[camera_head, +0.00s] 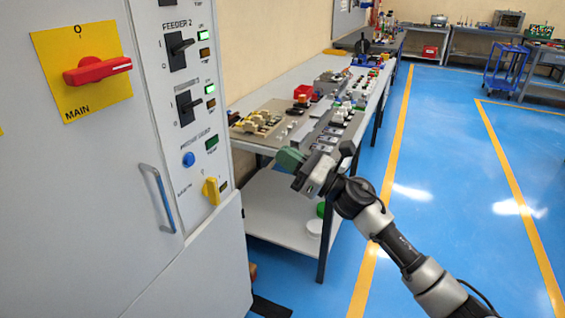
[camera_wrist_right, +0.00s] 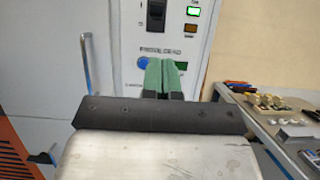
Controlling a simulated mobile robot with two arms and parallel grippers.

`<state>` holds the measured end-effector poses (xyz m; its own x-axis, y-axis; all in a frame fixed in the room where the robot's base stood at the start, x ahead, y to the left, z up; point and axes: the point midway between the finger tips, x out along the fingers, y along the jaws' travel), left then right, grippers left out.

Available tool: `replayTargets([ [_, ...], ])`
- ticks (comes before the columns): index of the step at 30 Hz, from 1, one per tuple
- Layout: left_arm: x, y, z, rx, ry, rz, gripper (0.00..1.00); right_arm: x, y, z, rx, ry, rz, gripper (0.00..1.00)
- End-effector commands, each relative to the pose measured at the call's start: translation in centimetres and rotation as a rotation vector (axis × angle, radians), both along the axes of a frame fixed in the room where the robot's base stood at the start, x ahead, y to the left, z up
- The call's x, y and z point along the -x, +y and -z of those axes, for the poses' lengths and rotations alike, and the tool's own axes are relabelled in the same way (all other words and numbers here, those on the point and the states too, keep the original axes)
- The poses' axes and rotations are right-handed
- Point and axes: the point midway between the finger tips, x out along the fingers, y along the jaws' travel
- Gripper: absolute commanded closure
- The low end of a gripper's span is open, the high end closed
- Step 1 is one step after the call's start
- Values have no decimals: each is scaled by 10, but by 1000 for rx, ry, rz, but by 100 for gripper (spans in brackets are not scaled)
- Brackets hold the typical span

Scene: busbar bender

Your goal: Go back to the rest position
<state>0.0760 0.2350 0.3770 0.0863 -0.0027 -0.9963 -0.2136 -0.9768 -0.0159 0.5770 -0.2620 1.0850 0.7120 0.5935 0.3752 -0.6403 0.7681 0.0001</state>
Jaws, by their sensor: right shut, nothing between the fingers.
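My right gripper (camera_head: 291,159) is held in the air in front of the workbench, to the right of the grey cabinet (camera_head: 120,220). Its green fingers are together with nothing between them. In the right wrist view the shut fingers (camera_wrist_right: 165,76) point at the cabinet's control panel, apart from it as the head view shows, and partly cover the area by the blue button. My left gripper is in neither view.
The cabinet carries a red main switch (camera_head: 97,70), a yellow selector (camera_head: 211,191) and a door handle (camera_head: 158,198). The workbench (camera_head: 262,88) holds small parts and a red bin (camera_head: 303,92). A blue cart (camera_head: 505,70) stands far back. Blue floor (camera_head: 440,170) at right is clear.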

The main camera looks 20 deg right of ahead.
Motion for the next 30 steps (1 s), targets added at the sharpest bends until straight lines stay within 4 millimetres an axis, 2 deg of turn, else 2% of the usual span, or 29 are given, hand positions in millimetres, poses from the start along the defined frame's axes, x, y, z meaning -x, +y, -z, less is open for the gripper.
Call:
replayTargets([
  [8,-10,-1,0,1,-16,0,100,0,-1,0,0,0,-1,100],
  [16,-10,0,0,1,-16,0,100,0,-1,1,-1,1,-1,100],
  [20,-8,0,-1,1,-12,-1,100,-7,-6,20,-69,77,5,100],
  [23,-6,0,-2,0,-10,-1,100,-19,-19,65,-228,242,25,100],
  [26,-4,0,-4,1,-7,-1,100,-27,-35,134,-461,468,67,100],
  [27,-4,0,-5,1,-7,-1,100,-27,-41,165,-562,560,89,100],
  [29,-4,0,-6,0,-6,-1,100,-23,-49,211,-708,687,128,100],
  [30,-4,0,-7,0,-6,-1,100,-18,-53,241,-804,766,155,100],
])
